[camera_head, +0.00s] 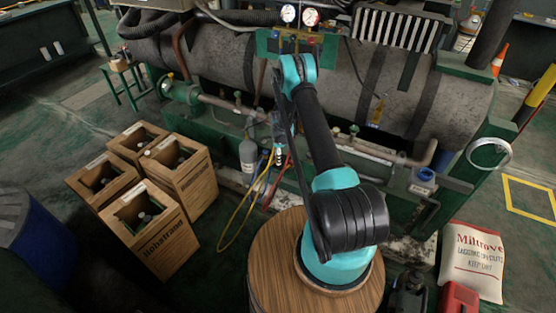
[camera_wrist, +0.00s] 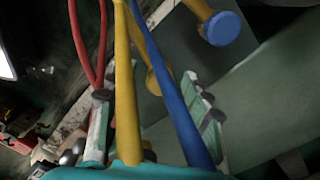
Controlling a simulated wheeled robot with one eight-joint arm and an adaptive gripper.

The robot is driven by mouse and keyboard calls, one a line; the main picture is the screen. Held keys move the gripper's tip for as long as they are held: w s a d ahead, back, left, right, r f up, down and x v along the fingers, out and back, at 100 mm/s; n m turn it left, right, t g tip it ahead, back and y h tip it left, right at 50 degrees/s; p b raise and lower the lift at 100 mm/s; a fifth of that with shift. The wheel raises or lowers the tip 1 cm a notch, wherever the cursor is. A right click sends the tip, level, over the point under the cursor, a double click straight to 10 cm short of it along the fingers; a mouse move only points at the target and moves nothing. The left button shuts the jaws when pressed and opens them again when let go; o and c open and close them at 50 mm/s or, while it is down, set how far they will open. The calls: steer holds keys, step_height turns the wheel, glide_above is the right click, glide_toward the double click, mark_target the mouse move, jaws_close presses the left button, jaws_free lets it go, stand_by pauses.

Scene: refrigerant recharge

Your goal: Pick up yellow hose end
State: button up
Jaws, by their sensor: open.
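The yellow hose (camera_wrist: 124,80) runs from the top of the wrist view to the bottom, between the two fingers of my gripper (camera_wrist: 150,92). The blue hose (camera_wrist: 175,95) runs beside it, also between the fingers. The fingers stand apart on either side, and no grip on either hose shows. I cannot make out the yellow hose end in the wrist view. In the head view the yellow hose (camera_head: 234,222) hangs in a loop left of the round wooden table, and its end is too small to tell.
Red hoses (camera_wrist: 85,45) pass near the left finger. A yellow pipe with a blue cap (camera_wrist: 222,28) lies beyond the right finger. Two gauges (camera_head: 300,15) sit above the large grey tank (camera_head: 205,55). Wooden crates (camera_head: 150,225) stand left, and a grey cylinder (camera_head: 248,155) stands near the hoses.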

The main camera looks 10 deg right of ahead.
steer(key=shift+c, duration=0.3)
jaws_close()
steer(key=shift+r, duration=0.1)
